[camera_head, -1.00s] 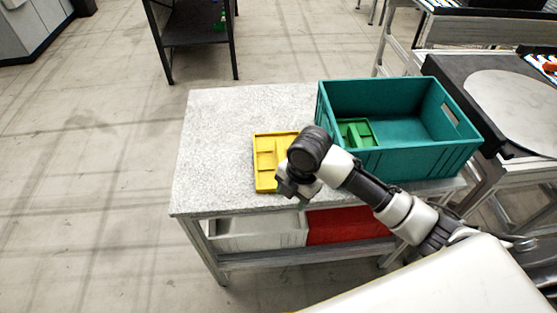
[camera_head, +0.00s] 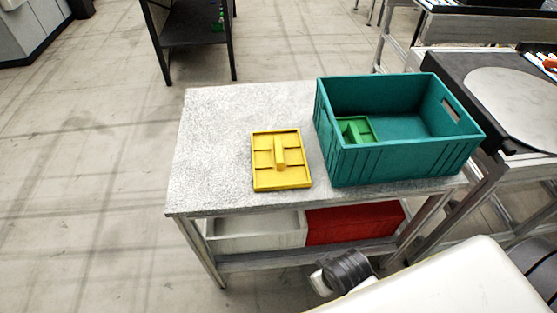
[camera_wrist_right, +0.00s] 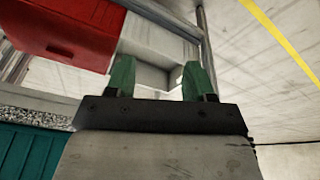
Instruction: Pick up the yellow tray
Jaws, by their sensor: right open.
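The yellow tray (camera_head: 264,182) lies flat on the speckled grey table top, left of the teal crate. It has shallow compartments and a raised block in its middle, and nothing covers it. My right gripper (camera_wrist_right: 158,79) shows in the right wrist view, open and empty, with its two green fingers apart. It is away from the tray, which that view does not show. In the head view only part of my arm shows at the bottom, below the table; the fingers are hidden there. My left gripper is not in view.
The teal crate (camera_head: 400,160) stands on the table's right with a green tray (camera_head: 353,128) inside. A white bin (camera_head: 255,230) and a red bin (camera_head: 355,222) sit on the lower shelf. The table top (camera_head: 215,140) is clear left of the yellow tray.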

